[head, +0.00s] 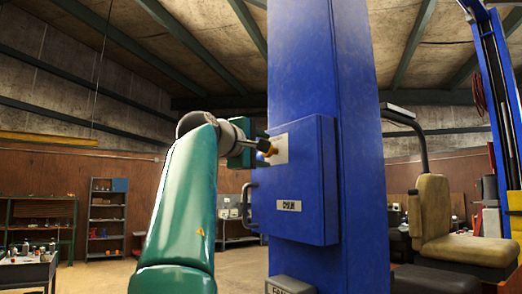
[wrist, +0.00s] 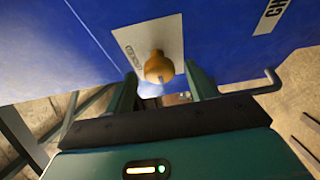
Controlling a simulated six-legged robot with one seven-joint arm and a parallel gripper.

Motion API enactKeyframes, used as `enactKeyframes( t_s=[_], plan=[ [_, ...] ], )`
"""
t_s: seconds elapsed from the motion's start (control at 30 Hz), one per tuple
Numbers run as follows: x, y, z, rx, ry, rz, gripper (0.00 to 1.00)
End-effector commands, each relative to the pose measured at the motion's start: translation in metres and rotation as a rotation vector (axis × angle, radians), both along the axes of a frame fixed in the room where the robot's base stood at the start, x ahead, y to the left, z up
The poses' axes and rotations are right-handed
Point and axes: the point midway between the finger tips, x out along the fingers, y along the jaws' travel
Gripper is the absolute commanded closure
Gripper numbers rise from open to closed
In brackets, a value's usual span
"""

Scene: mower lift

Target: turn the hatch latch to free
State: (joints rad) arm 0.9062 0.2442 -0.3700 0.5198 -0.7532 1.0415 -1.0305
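The hatch (head: 295,185) is a blue box door on the blue lift column. Its latch is a yellow-orange knob (wrist: 158,66) on a pale plate (wrist: 125,38); the knob also shows in the head view (head: 268,148), near the hatch's upper left. The plate carries small lettering that I cannot read surely. My gripper (wrist: 161,78) is open, with one finger left and one right of the knob in the wrist view. Gaps show on both sides, and the fingers do not visibly grip it. The head view shows my gripper (head: 256,146) close in front of the plate.
A bar handle (head: 248,205) stands out from the hatch's left edge, below the latch; it shows at right in the wrist view (wrist: 262,86). A tan seat (head: 440,225) stands right of the column (head: 325,60). Shelves (head: 106,215) stand far back at left.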

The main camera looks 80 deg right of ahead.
Motion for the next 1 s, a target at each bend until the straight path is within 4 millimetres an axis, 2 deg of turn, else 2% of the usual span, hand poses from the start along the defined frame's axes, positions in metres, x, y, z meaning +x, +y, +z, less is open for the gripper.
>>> enactKeyframes(
  t_s=[0.27, 0.47, 0.77, 1.0],
  plan=[
    [0.001, 0.002, 0.001, -0.001, -0.001, 0.002, 0.45],
    [0.007, 0.017, 0.001, -0.001, -0.002, 0.006, 0.45],
    [0.020, 0.054, 0.001, 0.000, -0.001, 0.008, 0.45],
    [0.034, 0.097, 0.001, 0.000, -0.002, 0.008, 0.45]
  ],
)
